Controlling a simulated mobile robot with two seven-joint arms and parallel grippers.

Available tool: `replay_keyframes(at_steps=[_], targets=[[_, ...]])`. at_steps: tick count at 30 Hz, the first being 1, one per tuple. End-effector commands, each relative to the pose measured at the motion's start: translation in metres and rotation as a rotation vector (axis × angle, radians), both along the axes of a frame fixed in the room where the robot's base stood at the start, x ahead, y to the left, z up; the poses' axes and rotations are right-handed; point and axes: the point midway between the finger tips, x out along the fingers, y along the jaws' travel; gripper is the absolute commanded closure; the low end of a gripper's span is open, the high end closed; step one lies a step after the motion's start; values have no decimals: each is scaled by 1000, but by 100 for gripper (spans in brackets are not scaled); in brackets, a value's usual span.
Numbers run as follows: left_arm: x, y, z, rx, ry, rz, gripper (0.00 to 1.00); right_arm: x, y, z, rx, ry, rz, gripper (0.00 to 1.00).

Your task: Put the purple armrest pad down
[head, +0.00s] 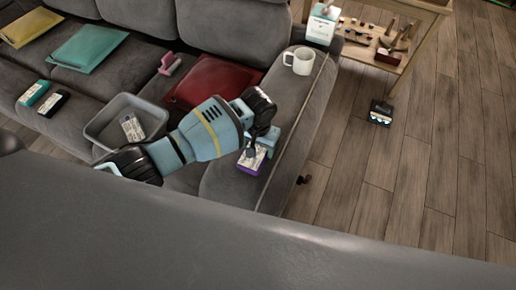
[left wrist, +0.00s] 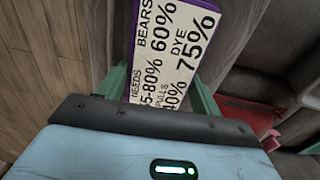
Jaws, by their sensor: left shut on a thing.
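The purple armrest pad (head: 251,161) is a small block with a pale printed top, at the near part of the grey sofa armrest (head: 293,107). In the left wrist view the pad (left wrist: 172,50) shows a cream face with black words and percentages and a purple edge. My left gripper (head: 257,149) is shut on it, with a green finger on each side in the wrist view. I cannot tell whether the pad touches the armrest. My right gripper is not in view.
A white mug (head: 300,62) stands farther back on the armrest. A grey bin (head: 97,128), a red cushion (head: 215,82) and a teal cushion (head: 88,47) are on the sofa. A wooden table (head: 410,8) with tools stands at the back. A dark box (head: 380,112) lies on the floor.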

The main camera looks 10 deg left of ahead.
Motion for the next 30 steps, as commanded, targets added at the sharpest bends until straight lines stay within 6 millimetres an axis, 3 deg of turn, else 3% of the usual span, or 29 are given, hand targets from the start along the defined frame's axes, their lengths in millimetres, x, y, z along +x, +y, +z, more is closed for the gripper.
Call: replay_keyframes(at_steps=[4,17,18,23,30], targets=[[0,0,-18,-1,1,0,58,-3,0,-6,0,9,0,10],[0,0,-22,-1,0,0,58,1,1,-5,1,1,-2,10],[0,1,-22,0,0,0,34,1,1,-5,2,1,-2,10],[0,1,-22,0,0,0,13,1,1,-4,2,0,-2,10],[0,1,-21,0,0,0,13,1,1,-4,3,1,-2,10]])
